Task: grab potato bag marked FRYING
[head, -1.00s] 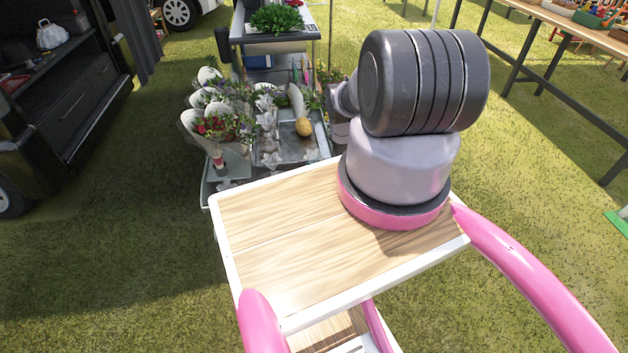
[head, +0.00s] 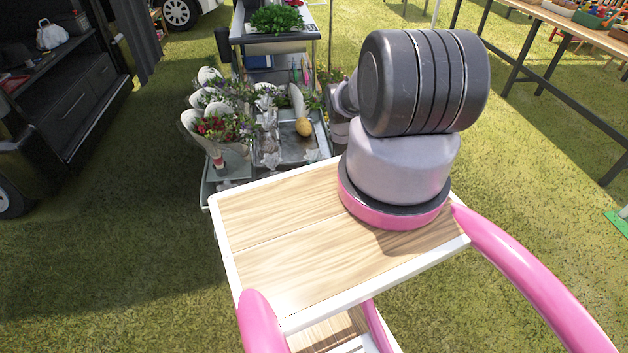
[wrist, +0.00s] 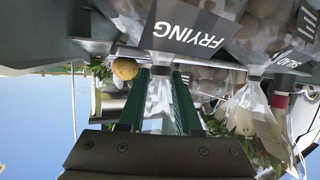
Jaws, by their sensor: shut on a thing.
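The clear potato bag marked FRYING (wrist: 195,18) shows at the top of the wrist view, with its black label upside down. Its gathered plastic neck (wrist: 158,95) runs down between the two green fingers of my gripper (wrist: 160,80). My gripper is shut on this neck. The bag's upper part is cut off by the frame edge. In the head view neither the bag nor my gripper can be made out; my arm blocks that area.
A bag marked SALAD (wrist: 270,35) is close beside on the right in the wrist view. A loose potato (head: 303,126) lies on a metal tray (head: 292,150) near wrapped flower bouquets (head: 215,125).

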